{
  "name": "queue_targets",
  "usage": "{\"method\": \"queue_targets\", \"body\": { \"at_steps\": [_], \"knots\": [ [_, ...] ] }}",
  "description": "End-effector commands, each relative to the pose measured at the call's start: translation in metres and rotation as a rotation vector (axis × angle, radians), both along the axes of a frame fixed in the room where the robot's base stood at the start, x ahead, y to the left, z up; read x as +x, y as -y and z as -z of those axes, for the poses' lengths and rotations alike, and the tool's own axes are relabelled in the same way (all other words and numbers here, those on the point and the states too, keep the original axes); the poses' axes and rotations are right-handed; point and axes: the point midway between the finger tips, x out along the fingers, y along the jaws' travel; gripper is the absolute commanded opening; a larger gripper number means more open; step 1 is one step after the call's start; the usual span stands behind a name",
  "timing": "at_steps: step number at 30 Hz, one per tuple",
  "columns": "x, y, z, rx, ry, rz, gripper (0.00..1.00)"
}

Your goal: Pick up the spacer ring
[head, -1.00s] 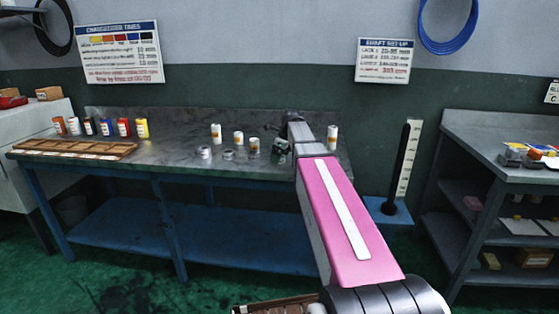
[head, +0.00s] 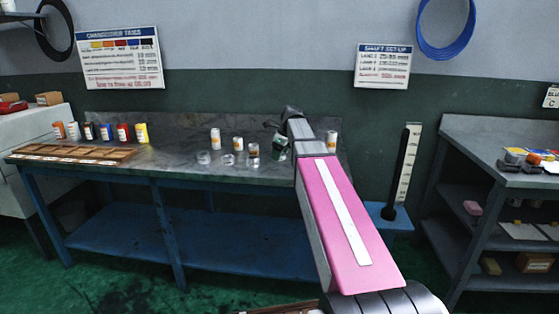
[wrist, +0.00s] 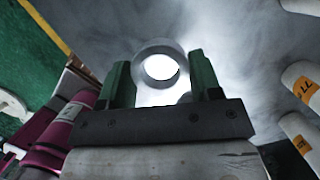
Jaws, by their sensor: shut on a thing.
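In the wrist view, a pale grey spacer ring (wrist: 159,46) with a bright round hole sits between the two green fingertips of my gripper (wrist: 160,75). My gripper is shut on it. Part of another pale round shape shows low beside the right finger, mostly hidden. In the head view, my gripper (head: 278,145) is small and partly hidden by my own arm, above the right part of the bench. The held ring cannot be made out there. Two other small pale rings (head: 204,157) (head: 228,160) stand on the bench to its left.
White canisters with orange bands (head: 215,138) (head: 238,144) (head: 332,140) stand close by on the grey bench (head: 170,168). Several coloured canisters (head: 123,132) and a brown compartment tray (head: 70,152) are at the left. A post with a white scale (head: 408,165) stands right of the bench.

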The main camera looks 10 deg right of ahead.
Motion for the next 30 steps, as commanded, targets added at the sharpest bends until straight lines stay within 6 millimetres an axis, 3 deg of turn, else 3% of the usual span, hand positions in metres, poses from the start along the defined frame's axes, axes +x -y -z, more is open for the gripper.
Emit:
{"method": "queue_targets", "body": {
  "at_steps": [9, 15, 21, 30],
  "knots": [
    [-0.036, -0.059, -0.045, 0.001, 0.003, -0.003, 0.34],
    [-0.052, -0.085, -0.064, 0.0, 0.002, -0.001, 0.34],
    [-0.059, -0.098, -0.073, 0.0, 0.002, -0.001, 0.34],
    [-0.06, -0.1, -0.074, 0.0, 0.001, 0.001, 0.34]
  ]
}}
